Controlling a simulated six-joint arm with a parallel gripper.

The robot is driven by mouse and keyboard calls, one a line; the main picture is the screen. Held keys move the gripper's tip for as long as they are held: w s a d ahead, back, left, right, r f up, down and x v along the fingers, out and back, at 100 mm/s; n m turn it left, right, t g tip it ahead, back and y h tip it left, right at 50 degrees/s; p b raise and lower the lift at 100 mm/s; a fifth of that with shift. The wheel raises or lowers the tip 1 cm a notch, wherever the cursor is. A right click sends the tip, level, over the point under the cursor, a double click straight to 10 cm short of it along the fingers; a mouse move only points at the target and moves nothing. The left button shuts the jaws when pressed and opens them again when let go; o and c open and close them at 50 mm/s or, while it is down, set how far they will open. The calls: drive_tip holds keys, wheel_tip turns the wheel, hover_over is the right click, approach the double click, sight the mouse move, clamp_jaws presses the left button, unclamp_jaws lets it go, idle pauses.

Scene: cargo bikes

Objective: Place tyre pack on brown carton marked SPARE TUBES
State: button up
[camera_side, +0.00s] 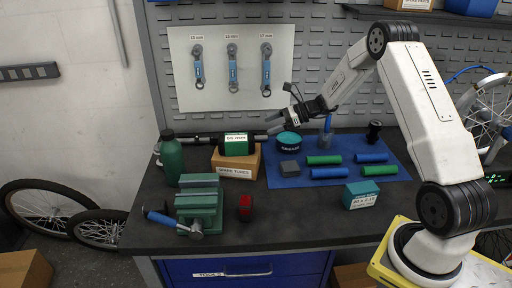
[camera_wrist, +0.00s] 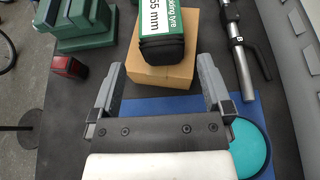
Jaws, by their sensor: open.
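The tyre pack (camera_side: 236,144) is a black and green block with a white label. It rests on top of the brown carton (camera_side: 234,164), whose front label reads SPARE TUBES. In the wrist view the pack (camera_wrist: 162,45) lies on the carton (camera_wrist: 160,74), just beyond my fingertips, its label partly cut off by the top edge. My gripper (camera_side: 274,124) is open and empty, to the right of the pack in the side view. In the wrist view its fingers (camera_wrist: 160,76) are spread apart with the carton's near side between and beyond them, and nothing is held.
A teal grease tin (camera_side: 288,140) is close by my gripper. A blue mat (camera_side: 300,182) holds green and blue grips. A metal bar runs behind the carton. A green vise (camera_side: 200,205), green bottle (camera_side: 171,160), red lamp (camera_side: 245,207) and teal box (camera_side: 361,195) stand around.

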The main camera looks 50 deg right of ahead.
drive_tip(key=shift+s+d+r, duration=0.25)
drive_tip(key=shift+s+d, duration=0.15)
idle(0.3)
drive_tip(key=s+a+n+g+h, duration=0.6)
drive_tip(key=s+a+n+h, duration=0.3)
drive_tip(key=s+a+n, duration=1)
drive_tip(key=s+n, duration=0.3)
drive_tip(key=n, duration=0.5)
drive_tip(key=shift+g, duration=0.4)
